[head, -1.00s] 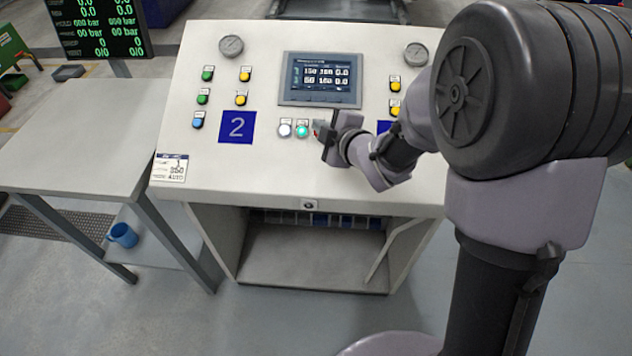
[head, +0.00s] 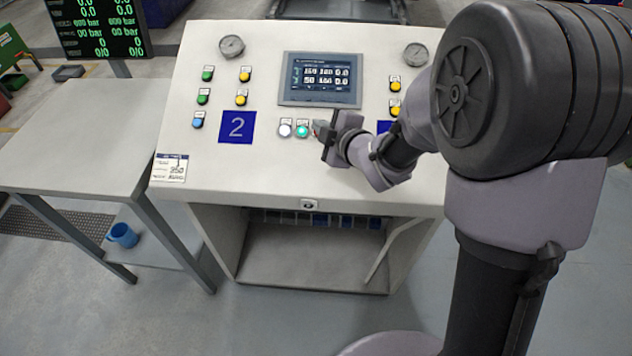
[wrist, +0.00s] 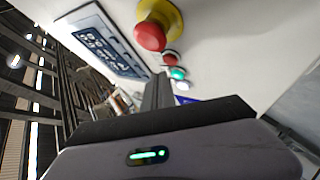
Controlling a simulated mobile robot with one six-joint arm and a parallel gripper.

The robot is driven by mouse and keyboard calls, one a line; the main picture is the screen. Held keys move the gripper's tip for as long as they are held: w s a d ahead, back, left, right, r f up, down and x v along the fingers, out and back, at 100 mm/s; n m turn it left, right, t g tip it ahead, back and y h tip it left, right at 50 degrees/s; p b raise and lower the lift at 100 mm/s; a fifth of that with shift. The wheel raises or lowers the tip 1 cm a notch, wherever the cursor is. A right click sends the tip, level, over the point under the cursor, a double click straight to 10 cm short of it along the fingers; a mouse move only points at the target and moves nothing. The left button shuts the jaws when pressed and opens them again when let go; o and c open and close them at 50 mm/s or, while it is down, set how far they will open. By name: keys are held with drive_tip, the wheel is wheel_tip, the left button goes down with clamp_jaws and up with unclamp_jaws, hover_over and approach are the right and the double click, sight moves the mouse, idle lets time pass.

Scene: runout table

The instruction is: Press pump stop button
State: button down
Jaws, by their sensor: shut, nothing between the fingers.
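A short row of buttons sits below the screen on the sloped console (head: 265,180): a white button (head: 285,130) and a lit green button (head: 302,131). A small red button (wrist: 172,57) follows them in the wrist view; my gripper mostly hides it in the head view. The button labels are too small to read, so I cannot tell by name which is the pump stop. My gripper (head: 319,130) is shut and empty, right of the green button. In the wrist view its fingers (wrist: 161,78) point towards the row; I cannot tell whether they touch anything.
A red mushroom button on a yellow base (wrist: 160,20) stands out from the panel near my fingers in the wrist view. The screen (head: 320,79) lies just above the row. Yellow buttons (head: 395,86) are at the right. A bare side table (head: 85,135) stands left.

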drive_tip(key=shift+f, duration=0.1)
drive_tip(key=shift+w+f+b, duration=0.2)
drive_tip(key=shift+f+b, duration=0.1)
drive_tip(key=shift+b, duration=0.3)
drive_tip(key=shift+w+f+b, duration=0.2)
drive_tip(key=shift+f+b, duration=0.25)
drive_tip(key=shift+b, duration=0.1)
idle(0.5)
drive_tip(key=s+r+p, duration=0.3)
drive_tip(key=r, duration=0.4)
drive_tip(key=shift+s, duration=0.15)
idle(0.6)
drive_tip(key=shift+r, duration=0.1)
idle(0.7)
